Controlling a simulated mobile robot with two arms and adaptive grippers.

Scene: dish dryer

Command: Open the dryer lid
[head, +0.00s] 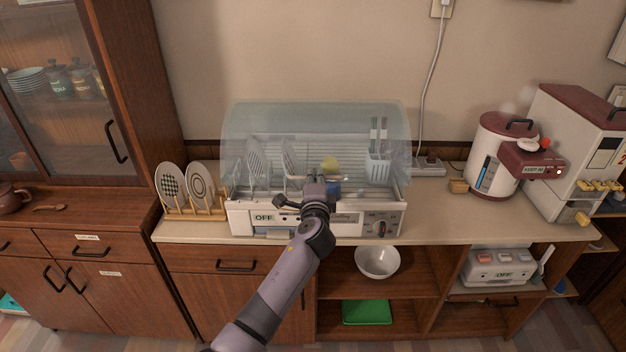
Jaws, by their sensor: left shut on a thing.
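The dish dryer (240,219) stands on the counter, with a front panel that reads OFF and a dark knob at its right. Its clear bluish lid (315,116) arches over the rack. My left gripper (316,188) is at the middle of the dryer's front, at the lid's front side, and is shut. The contact itself is hidden by the gripper and wrist. Whether the lid's front edge is lifted is hard to tell. My right gripper is not in view.
Inside the dryer are plates (257,160), a yellow and blue item, and a utensil basket (378,168). A plate stand (203,214) is close on the left. A white and maroon pot (493,150) stands right. The wall behind is clear above the lid.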

